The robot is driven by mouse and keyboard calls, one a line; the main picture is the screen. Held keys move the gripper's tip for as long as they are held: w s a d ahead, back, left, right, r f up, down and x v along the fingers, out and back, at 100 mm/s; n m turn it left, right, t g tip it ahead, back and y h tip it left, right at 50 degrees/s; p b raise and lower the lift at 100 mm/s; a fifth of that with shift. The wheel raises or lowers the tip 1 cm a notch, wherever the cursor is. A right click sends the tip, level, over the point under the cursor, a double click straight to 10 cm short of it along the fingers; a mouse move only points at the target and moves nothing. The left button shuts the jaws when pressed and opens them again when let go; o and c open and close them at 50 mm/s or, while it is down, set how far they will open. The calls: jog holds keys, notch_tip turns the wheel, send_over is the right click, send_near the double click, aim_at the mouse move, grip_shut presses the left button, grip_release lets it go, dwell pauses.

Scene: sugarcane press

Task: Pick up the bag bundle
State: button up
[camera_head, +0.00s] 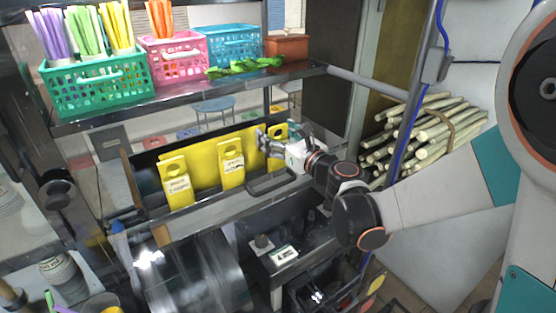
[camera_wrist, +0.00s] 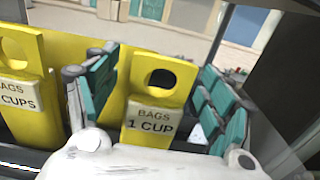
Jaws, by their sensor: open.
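A yellow bag bundle (camera_wrist: 157,98) with a handle hole and a label reading "BAGS 1 CUP" stands upright in the wrist view. My gripper (camera_wrist: 158,70) is open, with one teal-padded finger on each side of this bundle. I cannot tell whether either finger touches it. In the head view my gripper (camera_head: 274,140) is at the right end of the row and partly covers that bundle (camera_head: 279,131). Two more yellow bundles stand to its left, a middle one (camera_head: 231,163) and a left one (camera_head: 175,182). A neighbouring bundle labelled "CUPS" (camera_wrist: 22,75) shows at the wrist view's left edge.
A shelf (camera_head: 190,97) above holds a green basket (camera_head: 100,90), a pink basket (camera_head: 175,62) and a blue basket (camera_head: 228,48). A dark loop handle (camera_head: 270,183) lies in front of the bundles. Cane stalks (camera_head: 420,135) are stacked at the right, behind a metal post.

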jog(key=c, duration=1.1)
